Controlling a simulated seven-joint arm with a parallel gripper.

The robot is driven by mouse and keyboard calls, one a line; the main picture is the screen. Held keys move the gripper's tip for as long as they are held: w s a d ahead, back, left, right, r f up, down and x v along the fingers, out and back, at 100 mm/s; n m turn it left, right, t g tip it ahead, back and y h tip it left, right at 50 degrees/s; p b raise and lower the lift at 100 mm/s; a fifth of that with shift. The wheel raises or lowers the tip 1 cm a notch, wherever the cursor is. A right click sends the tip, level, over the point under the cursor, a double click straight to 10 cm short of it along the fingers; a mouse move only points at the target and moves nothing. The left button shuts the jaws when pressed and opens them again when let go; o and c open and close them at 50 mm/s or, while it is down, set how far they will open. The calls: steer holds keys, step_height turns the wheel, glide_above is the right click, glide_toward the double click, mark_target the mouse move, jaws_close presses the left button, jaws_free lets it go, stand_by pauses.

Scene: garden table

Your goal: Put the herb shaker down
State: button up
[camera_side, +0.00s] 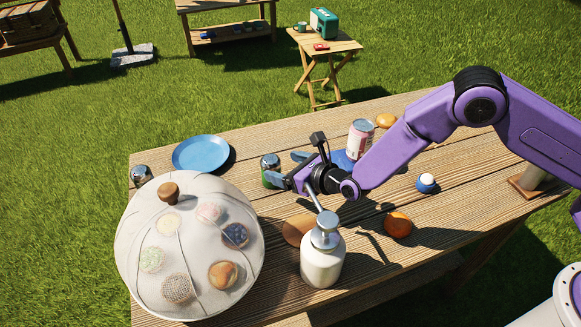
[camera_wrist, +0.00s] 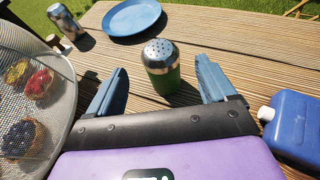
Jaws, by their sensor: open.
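The herb shaker (camera_side: 270,170) is green with a perforated metal top. It stands upright on the wooden table, and it also shows in the wrist view (camera_wrist: 163,70). My gripper (camera_side: 284,168) is open, its blue fingers apart. In the wrist view the shaker stands between and a little beyond the two fingertips (camera_wrist: 160,78), with visible gaps on both sides. One finger hides part of the shaker's lower side in the side view.
A blue plate (camera_side: 201,153) lies behind the shaker. A mesh food cover (camera_side: 140,235) over several pastries stands at the left.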

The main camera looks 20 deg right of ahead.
steer(key=shift+s+d+r, duration=0.25)
steer(key=shift+s+d, duration=0.05)
steer(key=shift+s, duration=0.25)
steer(key=shift+d+r, duration=0.2)
steer(key=shift+r, duration=0.15)
steer(key=s+d+r+m+g+h, duration=0.1)
steer(key=s+d+r+m+h, duration=0.3)
steer(key=d+r+m, duration=0.4)
steer(key=s+d+r+m+g+h, duration=0.1)
steer(key=s+d+r+m+h, duration=0.4)
steer(key=d+m, duration=0.35)
steer(key=s+d+r+m+g+y, duration=0.1)
steer(key=s+d+m+g, duration=0.2)
steer(key=s, duration=0.6)
steer(key=s+d+r+m+g+y, duration=0.1)
steer(key=s+d+m+g, duration=0.2)
steer(key=s, duration=0.6)
steer(key=s+d+r+m+g+y, duration=0.1)
steer(key=s+d+m+g, duration=0.3)
steer(key=s, duration=0.5)
steer(key=shift+s+d+m, duration=0.2)
steer(key=shift+d+m, duration=0.6)
steer(key=shift+m, duration=0.35)
